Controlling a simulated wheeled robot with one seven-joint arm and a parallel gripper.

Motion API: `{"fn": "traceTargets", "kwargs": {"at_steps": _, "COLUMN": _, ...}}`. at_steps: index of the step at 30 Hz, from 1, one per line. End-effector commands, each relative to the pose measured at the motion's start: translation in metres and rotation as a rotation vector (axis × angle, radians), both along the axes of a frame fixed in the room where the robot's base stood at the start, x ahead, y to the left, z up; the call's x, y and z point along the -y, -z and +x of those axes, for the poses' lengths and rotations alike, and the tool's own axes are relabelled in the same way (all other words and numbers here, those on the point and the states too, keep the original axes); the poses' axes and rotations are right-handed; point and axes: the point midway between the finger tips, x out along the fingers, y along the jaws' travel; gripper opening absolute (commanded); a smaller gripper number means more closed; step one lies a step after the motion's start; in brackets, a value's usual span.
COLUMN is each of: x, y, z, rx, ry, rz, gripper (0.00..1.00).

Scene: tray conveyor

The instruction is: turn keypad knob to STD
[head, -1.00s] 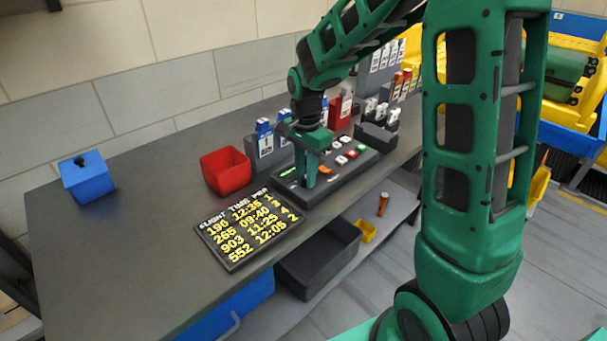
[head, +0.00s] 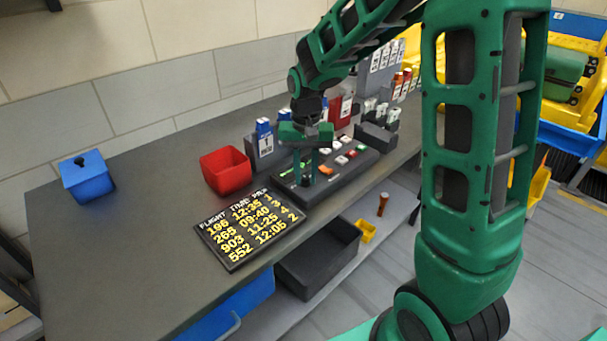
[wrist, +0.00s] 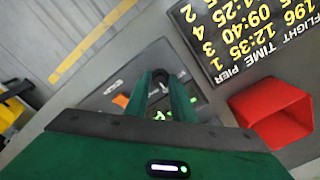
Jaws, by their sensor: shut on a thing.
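The keypad (head: 340,176) is a dark sloped panel on the counter with white, red, orange and green buttons. My gripper (head: 306,181) points down over its near left part, and its two green fingers are shut on the dark knob (head: 306,184). In the wrist view the fingers of my gripper (wrist: 162,80) close around the knob (wrist: 160,77), which is mostly hidden between them. The keypad (wrist: 105,93) shows on both sides of the fingers. The STD mark and the knob's pointer cannot be made out.
A flight board (head: 250,229) lies in front left of the keypad. A grey holder (head: 376,138) is at right. A blue lidded box (head: 88,178) stands far left; the counter between is clear.

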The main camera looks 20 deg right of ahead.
Motion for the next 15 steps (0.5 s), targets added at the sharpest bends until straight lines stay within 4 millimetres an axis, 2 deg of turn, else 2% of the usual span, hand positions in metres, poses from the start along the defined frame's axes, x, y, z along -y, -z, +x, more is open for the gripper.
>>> {"fn": "traceTargets", "kwargs": {"at_steps": 15, "x": -0.0008, "y": -0.0017, "z": 0.0029, "rx": 0.009, "ry": -0.481, "rz": 0.000, "gripper": 0.00}}
